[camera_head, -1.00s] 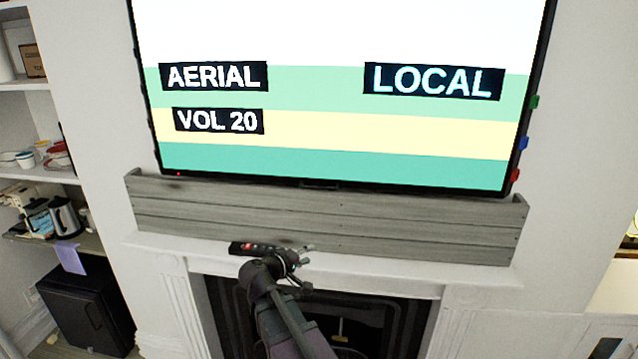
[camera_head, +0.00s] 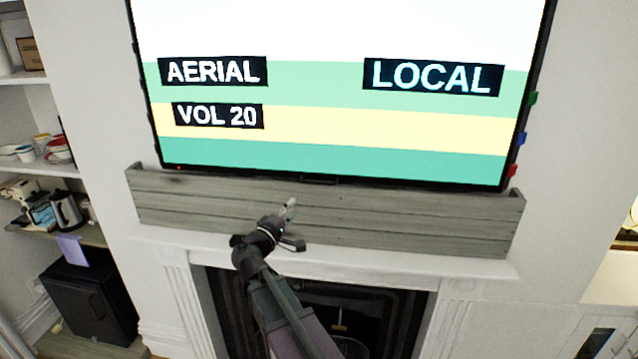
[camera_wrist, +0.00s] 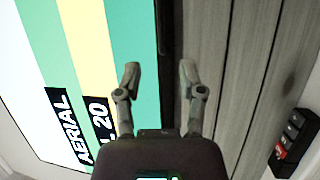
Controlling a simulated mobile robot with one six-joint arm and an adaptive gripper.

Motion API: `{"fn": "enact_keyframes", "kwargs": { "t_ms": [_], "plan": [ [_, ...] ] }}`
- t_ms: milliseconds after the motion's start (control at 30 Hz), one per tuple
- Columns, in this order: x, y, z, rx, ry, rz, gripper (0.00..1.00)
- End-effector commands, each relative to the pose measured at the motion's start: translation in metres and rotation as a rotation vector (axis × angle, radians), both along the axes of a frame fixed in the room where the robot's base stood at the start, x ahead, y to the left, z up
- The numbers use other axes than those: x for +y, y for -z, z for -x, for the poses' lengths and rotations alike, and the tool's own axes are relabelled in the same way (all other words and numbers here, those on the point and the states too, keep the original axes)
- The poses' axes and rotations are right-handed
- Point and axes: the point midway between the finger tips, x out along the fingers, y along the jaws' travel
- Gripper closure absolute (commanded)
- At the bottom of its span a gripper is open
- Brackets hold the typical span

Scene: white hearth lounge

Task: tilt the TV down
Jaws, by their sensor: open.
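The TV (camera_head: 330,120) is a large lit screen with a thin black frame, at the top centre of the head view, above a grey wooden box front. A small dark tab shows at the middle of its bottom edge (camera_head: 318,180). My gripper (camera_head: 294,223) is in front of the wooden box, below the TV's bottom edge. In the wrist view, the TV (camera_wrist: 85,60) fills the left side, turned sideways. My gripper's two fingers (camera_wrist: 160,72) are apart with nothing between them, pointing at the TV's dark bottom edge, seemingly short of it.
The grey wooden box (camera_head: 430,222) stands on the white mantel (camera_head: 400,262) over a dark fireplace (camera_head: 375,305). A black remote (camera_wrist: 290,140) shows at lower right in the wrist view; my arm hides it in the head view. Shelves (camera_head: 45,170) stand at left.

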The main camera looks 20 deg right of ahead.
Motion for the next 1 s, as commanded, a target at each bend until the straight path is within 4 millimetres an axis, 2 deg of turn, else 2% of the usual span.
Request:
{"fn": "enact_keyframes", "kwargs": {
  "t_ms": [367, 1000],
  "plan": [
    [-0.020, -0.005, -0.014, 0.000, 0.001, -0.001, 0.49],
    [-0.095, -0.020, -0.064, 0.001, 0.000, -0.001, 0.49]
  ]
}}
